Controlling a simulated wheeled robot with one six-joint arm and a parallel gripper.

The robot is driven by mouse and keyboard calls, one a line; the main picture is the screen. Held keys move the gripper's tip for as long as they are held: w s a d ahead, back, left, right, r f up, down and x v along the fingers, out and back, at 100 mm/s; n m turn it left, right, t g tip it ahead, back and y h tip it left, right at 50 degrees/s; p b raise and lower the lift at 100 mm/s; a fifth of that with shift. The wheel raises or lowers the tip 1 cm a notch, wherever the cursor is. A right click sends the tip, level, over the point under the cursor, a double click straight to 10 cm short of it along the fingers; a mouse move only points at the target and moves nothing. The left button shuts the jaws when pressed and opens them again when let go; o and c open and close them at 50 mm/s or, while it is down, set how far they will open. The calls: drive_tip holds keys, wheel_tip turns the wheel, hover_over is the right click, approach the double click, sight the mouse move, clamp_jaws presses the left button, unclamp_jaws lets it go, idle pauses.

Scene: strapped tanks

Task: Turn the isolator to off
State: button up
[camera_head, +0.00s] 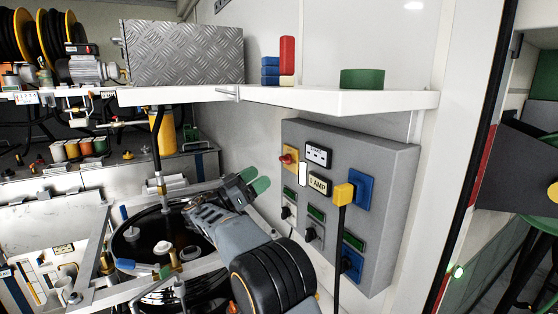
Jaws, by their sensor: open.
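A grey electrical box (385,160) hangs on the white wall at the right. The likely isolator (288,159), a red knob on a yellow plate, sits at the box's upper left; its turn position is too small to read. My gripper (256,180), with green fingertips, is left of the box and a little below the knob in the picture. It appears apart from the knob, and nothing shows between the fingers. The jaws are open, though the gap is seen at a narrow angle.
A yellow plug (344,194) with a black cable sticks out from a blue socket. Small black switches (310,235) are lower on the box. A dark round tank (140,240) stands left of my arm.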

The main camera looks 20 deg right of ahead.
sight(285, 160)
drive_tip(key=s+p+x, duration=0.1)
drive_tip(key=p+x, duration=0.1)
drive_tip(key=x, duration=0.6)
drive_tip(key=shift+w+p, duration=0.4)
drive_tip(key=shift+w, duration=0.1)
drive_tip(key=shift+c, duration=0.4)
